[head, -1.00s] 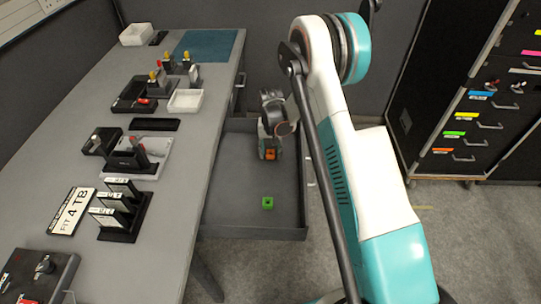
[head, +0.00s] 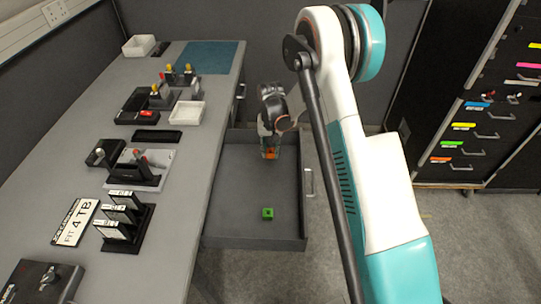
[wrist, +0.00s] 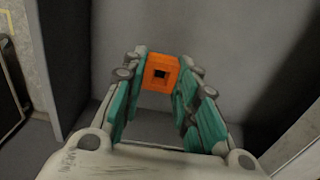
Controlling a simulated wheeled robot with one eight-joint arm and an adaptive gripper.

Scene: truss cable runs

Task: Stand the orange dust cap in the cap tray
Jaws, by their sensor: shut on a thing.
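A green cap (head: 267,213) lies in the drawer's near half. The bench (head: 160,215) stands left of the drawer, with card holders (head: 125,222), connector blocks and a white bin (head: 138,45). A black cabinet (head: 470,110) stands at the right.

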